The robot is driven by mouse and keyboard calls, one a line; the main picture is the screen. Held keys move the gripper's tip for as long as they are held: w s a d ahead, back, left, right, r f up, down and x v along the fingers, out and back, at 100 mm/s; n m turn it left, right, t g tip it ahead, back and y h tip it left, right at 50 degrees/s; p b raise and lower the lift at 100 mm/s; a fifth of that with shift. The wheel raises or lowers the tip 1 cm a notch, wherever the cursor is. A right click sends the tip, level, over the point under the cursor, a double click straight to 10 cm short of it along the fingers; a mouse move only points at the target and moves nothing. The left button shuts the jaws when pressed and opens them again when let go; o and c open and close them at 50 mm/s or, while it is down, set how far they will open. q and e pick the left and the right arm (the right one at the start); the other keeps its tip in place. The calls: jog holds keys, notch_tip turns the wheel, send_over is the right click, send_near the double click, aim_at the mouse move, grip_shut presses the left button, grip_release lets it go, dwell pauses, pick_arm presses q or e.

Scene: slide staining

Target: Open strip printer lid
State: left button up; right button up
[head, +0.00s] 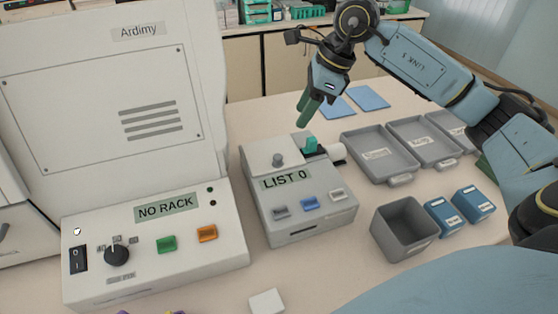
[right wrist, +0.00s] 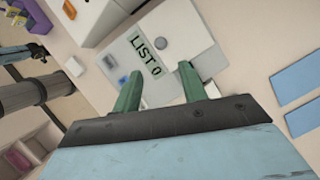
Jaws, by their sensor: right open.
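The strip printer (head: 295,229) is a white box on the table, with a "LIST 0" display (head: 285,179) and several small buttons on its front. Its lid (head: 258,158) lies flat on top and looks shut, with a round grey knob (head: 278,159) on it. The knob also shows in the right wrist view (right wrist: 161,43). My right gripper (head: 304,119) has green fingers, points down and hangs above the back of the printer, apart from it. In the right wrist view its fingers (right wrist: 160,69) are spread and empty, with the printer beyond them. My left gripper is out of view.
A large white machine (head: 90,90) with a "NO RACK" panel stands left of the printer. A teal part (head: 311,145) sticks up at the printer's back right. Grey trays (head: 381,178), a grey bin (head: 379,238) and blue boxes (head: 443,216) stand to the right.

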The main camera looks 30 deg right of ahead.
aim_at(278, 156)
jog(key=p+x, duration=0.1)
jog(key=x, duration=1.1)
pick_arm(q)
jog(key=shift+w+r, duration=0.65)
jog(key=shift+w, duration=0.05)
pick_arm(e)
jog(key=shift+x, duration=0.85)
jog(key=shift+c, duration=0.2)
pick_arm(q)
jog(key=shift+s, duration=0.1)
pick_arm(e)
grip_shut()
